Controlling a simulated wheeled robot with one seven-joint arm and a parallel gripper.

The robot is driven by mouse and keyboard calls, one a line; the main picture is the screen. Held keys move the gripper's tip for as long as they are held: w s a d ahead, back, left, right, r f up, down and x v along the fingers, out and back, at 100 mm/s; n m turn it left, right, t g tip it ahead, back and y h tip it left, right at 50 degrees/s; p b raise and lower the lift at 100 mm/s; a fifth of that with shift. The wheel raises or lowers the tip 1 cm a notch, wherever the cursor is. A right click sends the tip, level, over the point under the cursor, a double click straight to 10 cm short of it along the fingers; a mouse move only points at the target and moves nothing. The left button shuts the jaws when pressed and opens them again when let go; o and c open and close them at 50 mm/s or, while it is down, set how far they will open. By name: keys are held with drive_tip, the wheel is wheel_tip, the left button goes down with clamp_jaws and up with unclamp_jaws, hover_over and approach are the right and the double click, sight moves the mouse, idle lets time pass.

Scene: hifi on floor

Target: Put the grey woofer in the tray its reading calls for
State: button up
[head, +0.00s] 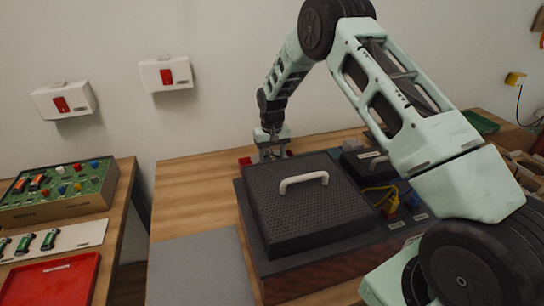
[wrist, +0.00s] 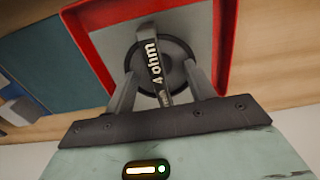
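The woofer (wrist: 180,73), a round dark-rimmed piece with a greyish centre, is inside a red-walled tray (wrist: 222,35) in the wrist view. A narrow dark bar marked "4 ohm" runs across its middle. My gripper (wrist: 160,72) points at it, one finger on each side of the bar, with gaps between fingers and bar, so it looks open. In the head view my gripper (head: 271,155) is low behind the black box, near the wall. Only a bit of a red tray (head: 245,161) shows there; the woofer is hidden.
A black perforated cover (head: 310,210) with a white handle stands in front of my gripper. Yellow and blue parts (head: 388,200) lie right of it. A grey mat (head: 200,270) is clear. A left table holds a green board (head: 62,188) and another red tray (head: 50,283).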

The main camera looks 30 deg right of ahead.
wheel_tip(320, 180, up, 12)
drive_tip(key=b, duration=0.2)
drive_tip(key=s+a+r+n+y, duration=0.1)
drive_tip(key=s+a+r+n, duration=0.15)
drive_tip(key=s+a, duration=0.65)
drive_tip(key=s+a+r+n, duration=0.2)
drive_tip(key=s+a+r, duration=0.2)
drive_tip(key=s+a, duration=0.45)
drive_tip(key=s+a+n, duration=0.2)
drive_tip(key=s, duration=1)
drive_tip(key=s+a+n, duration=0.3)
drive_tip(key=s, duration=0.9)
drive_tip(key=shift+s+f, duration=0.35)
drive_tip(key=shift+s, duration=0.05)
drive_tip(key=shift+a+n, duration=0.1)
drive_tip(key=shift+n, duration=0.15)
